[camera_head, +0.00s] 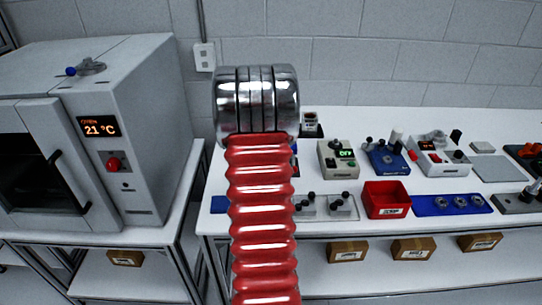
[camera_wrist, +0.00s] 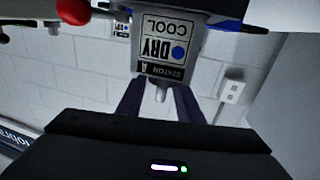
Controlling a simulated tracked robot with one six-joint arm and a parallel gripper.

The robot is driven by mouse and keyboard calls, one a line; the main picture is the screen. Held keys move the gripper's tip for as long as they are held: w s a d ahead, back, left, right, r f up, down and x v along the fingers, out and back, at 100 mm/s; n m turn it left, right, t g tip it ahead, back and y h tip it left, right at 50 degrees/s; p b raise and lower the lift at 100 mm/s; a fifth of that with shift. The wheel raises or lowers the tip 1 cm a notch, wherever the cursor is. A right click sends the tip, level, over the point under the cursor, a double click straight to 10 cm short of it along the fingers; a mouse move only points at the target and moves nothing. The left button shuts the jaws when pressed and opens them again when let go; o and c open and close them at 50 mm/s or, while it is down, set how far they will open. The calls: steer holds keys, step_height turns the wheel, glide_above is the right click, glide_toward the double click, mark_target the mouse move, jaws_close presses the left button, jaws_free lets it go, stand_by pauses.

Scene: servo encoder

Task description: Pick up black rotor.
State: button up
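No part is clearly identifiable as the black rotor. In the head view, a small black upright piece (camera_head: 456,135) stands by the white device, and black-knobbed parts (camera_head: 343,199) sit on grey blocks near the table's front. My gripper is hidden in the head view behind my red arm.
A grey oven (camera_head: 150,140) stands left. Cardboard boxes (camera_head: 413,249) sit on the lower shelf.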

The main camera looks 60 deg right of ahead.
steer(key=shift+x, duration=1.1)
steer(key=shift+w+d, duration=0.2)
steer(key=shift+w, duration=0.05)
steer(key=shift+c, duration=0.4)
steer(key=shift+s, duration=0.1)
jaws_close()
steer(key=shift+r, duration=0.1)
